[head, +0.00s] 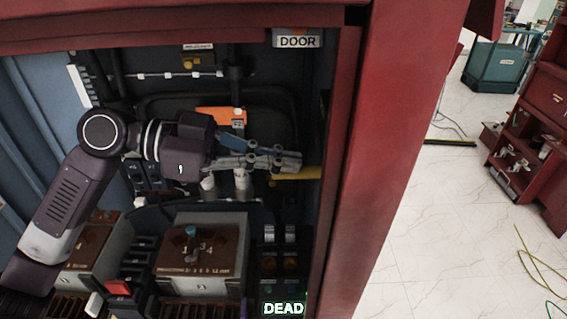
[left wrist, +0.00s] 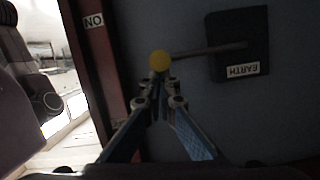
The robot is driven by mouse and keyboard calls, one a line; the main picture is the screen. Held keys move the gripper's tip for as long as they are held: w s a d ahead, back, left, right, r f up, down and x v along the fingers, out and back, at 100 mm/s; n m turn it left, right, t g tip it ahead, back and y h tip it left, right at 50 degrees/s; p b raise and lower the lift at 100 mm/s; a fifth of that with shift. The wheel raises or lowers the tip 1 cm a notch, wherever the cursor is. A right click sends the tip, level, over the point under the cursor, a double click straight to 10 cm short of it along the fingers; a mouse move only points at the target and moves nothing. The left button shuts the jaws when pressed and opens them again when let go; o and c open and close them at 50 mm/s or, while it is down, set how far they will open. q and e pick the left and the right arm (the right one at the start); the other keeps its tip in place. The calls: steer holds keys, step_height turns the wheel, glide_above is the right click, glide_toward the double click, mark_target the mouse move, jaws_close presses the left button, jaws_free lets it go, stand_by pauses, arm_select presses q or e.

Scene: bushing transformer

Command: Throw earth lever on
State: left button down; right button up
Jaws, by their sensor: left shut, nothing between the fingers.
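The earth lever shows in the left wrist view as a thin rod (left wrist: 205,50) with a round yellow knob (left wrist: 159,61) at its end. The rod runs sideways to a dark box (left wrist: 238,35) with an upside-down "EARTH" label (left wrist: 243,70). My left gripper (left wrist: 159,84) is shut and empty, its tips pointing at the knob and just below it in the picture. Whether they touch the knob I cannot tell. In the head view my left gripper (head: 291,161) reaches right inside the cabinet, and the lever itself cannot be made out. My right gripper is out of view.
A yellow bar (head: 298,174) lies just below the gripper tips in the head view. The red cabinet frame (head: 345,150) stands close to their right, with a "NO" label (left wrist: 93,20) in the wrist view. Transformer boxes (head: 205,260) and a "DEAD" sign (head: 284,309) are below.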

arm_select(q)
step_height(320, 180, down, 8)
steer(key=m+t+b, duration=0.1)
steer(key=m+b, duration=0.2)
steer(key=b, duration=0.9)
steer(key=shift+w+m, duration=0.25)
steer(key=shift+m, duration=0.05)
